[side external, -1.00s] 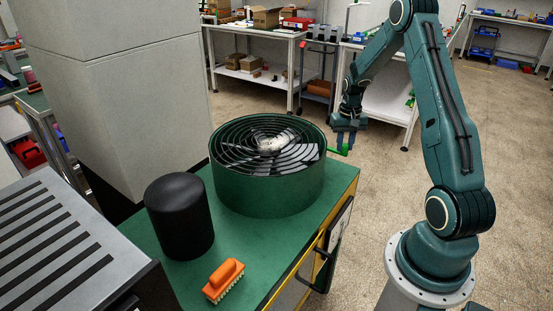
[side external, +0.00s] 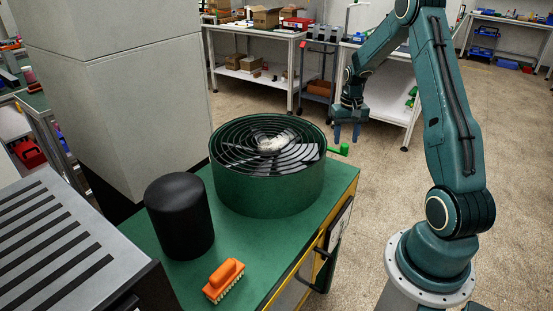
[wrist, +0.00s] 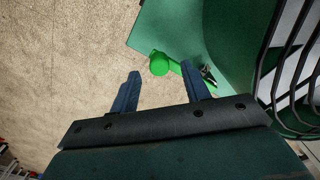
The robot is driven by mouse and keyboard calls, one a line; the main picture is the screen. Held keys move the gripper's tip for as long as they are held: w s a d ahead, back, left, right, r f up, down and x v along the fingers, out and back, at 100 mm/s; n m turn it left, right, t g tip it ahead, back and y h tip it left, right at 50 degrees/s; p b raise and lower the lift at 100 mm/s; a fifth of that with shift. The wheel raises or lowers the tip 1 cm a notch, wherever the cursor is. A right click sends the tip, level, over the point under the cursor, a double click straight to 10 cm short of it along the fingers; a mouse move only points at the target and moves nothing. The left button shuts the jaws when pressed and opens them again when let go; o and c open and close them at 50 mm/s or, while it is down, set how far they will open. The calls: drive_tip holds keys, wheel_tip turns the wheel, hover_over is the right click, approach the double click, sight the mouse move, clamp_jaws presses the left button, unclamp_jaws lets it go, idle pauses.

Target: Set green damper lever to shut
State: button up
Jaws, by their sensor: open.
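The green damper lever (side external: 340,149) sticks out from the right side of the round dark green fan housing (side external: 268,188) in the side view. Its round knob (wrist: 159,66) shows in the wrist view. There it appears beyond the gap between my finger ends, with its stem reaching right toward the housing. My gripper (side external: 347,138) is open and empty, pointing down just above and behind the knob in the side view. A small gap seems to separate the fingers from the lever. In the wrist view my gripper's fingers (wrist: 161,70) stand wide apart. No position marks are readable.
The housing stands on a green-topped cart (side external: 235,263). A black cylinder (side external: 179,216) and an orange brush (side external: 224,280) are in front of it. A grey cabinet (side external: 130,95) stands to the left. Open floor lies right of the cart.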

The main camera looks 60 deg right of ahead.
wheel_tip(320, 180, up, 11)
idle(0.4)
drive_tip(key=s+a+r+n+t+h, duration=0.1)
drive_tip(key=a+r+n, duration=0.1)
drive_tip(key=a+r, duration=0.6)
drive_tip(key=s+a+r+n+t, duration=0.1)
drive_tip(key=a+r+n, duration=0.15)
drive_tip(key=a, duration=0.95)
drive_tip(key=s+a+n+t+y, duration=0.1)
drive_tip(key=s+a+n+t, duration=0.2)
drive_tip(key=s+a, duration=1)
drive_tip(key=shift+a+r+n+t, duration=0.3)
drive_tip(key=shift+a+r+n, duration=0.05)
drive_tip(key=shift+a+n, duration=0.45)
